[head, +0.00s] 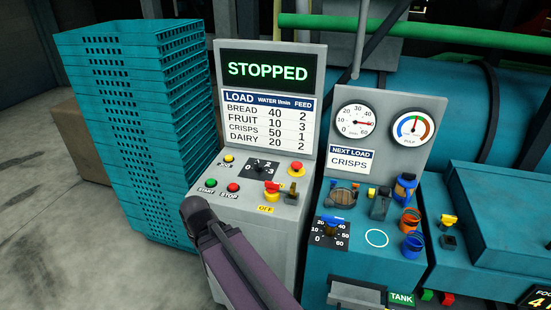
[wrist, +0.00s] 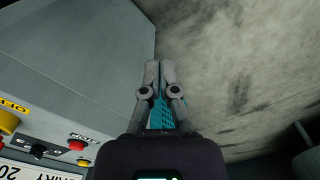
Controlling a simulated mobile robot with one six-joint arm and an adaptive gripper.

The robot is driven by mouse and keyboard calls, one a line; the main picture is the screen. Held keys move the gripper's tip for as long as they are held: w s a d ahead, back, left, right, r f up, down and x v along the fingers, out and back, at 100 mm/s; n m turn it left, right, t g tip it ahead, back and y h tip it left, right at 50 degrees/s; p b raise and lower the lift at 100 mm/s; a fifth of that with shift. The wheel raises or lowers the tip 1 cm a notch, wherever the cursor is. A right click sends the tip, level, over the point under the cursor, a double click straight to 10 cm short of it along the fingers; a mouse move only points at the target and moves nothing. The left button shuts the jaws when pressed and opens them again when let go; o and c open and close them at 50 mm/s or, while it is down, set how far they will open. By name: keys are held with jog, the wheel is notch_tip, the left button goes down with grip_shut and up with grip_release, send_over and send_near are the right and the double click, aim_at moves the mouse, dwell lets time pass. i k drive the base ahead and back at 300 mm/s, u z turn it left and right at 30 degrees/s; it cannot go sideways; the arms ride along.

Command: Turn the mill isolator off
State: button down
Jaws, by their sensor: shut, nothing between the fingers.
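The mill isolator (head: 272,189) is a red handle on a yellow base on the grey control panel (head: 240,180), just above a yellow OFF label (head: 266,209). I cannot tell which way its handle is set. In the wrist view its yellow part (wrist: 8,122) shows at the left edge, beside the OFF label (wrist: 14,104). My gripper (wrist: 160,66) is shut and empty, beside the grey cabinet and apart from the isolator. In the head view my arm crosses in front of the cabinet; the fingers are not visible there.
The display (head: 268,72) reads STOPPED. START (head: 210,182) and STOP (head: 233,187) buttons, a dial (head: 262,166) and a red emergency button (head: 296,169) share the panel. Stacked teal crates (head: 140,130) stand left. A teal station (head: 350,258) with gauges and cups stands right.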

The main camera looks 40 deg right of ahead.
aim_at(272, 187)
jog(key=k, duration=1.35)
jog(key=z, duration=0.65)
jog(key=i, duration=1.4)
jog(key=u, duration=0.1)
